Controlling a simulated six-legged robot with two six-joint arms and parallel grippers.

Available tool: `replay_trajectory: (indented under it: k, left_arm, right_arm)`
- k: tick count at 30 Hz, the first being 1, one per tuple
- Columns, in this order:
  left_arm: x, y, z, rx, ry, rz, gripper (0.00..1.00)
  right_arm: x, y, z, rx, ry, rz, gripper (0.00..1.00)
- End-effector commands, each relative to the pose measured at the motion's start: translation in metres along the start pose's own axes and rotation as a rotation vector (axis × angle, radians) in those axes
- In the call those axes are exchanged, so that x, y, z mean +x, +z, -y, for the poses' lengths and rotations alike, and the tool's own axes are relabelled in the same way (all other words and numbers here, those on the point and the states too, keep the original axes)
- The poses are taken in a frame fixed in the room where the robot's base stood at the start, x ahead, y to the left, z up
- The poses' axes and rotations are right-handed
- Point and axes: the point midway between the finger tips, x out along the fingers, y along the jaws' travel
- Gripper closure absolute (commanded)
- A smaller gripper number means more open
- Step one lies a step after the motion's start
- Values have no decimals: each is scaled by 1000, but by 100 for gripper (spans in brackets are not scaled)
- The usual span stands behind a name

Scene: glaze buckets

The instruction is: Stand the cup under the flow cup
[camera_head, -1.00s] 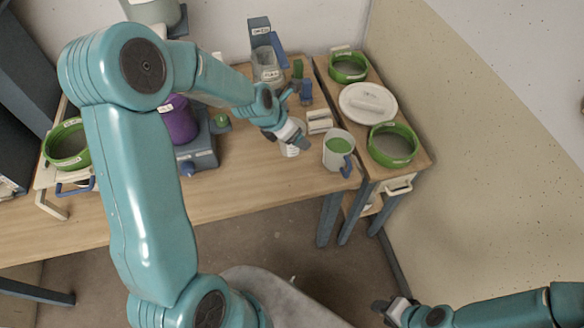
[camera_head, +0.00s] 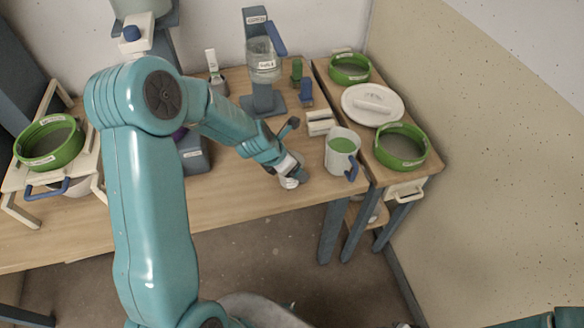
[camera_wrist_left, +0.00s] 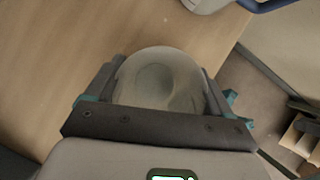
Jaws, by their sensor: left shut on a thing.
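The flow cup (camera_head: 265,70) is a clear labelled vessel on a blue-grey stand at the back of the table. The cup (camera_wrist_left: 160,82) is pale and see-through; the left wrist view looks into it between the fingers. My left gripper (camera_wrist_left: 160,100) is shut on it. In the head view, only a small whitish part of the cup (camera_head: 289,182) shows below the left gripper (camera_head: 287,168), near the table's front edge and in front of the flow stand. I cannot tell whether the cup touches the table. My right gripper is out of view.
A mug with green liquid (camera_head: 342,152) stands right of my left gripper, beside a pale block (camera_head: 319,122). Small green (camera_head: 296,72) and blue (camera_head: 306,92) items stand near the flow stand. Green-rimmed sieves (camera_head: 401,146) and a white lid (camera_head: 372,104) lie on the right side table.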

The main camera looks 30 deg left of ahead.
Motion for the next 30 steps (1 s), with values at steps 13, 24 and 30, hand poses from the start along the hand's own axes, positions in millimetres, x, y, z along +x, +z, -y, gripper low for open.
replay_trajectory:
  k: [13,24,30]
  left_arm:
    - [2,-1,0,-1,0,0,0]
    - [-52,0,2,-1,3,2,0]
    - [-106,0,2,0,3,3,0]
  right_arm:
    - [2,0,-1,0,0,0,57]
    - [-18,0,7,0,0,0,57]
    - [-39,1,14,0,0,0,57]
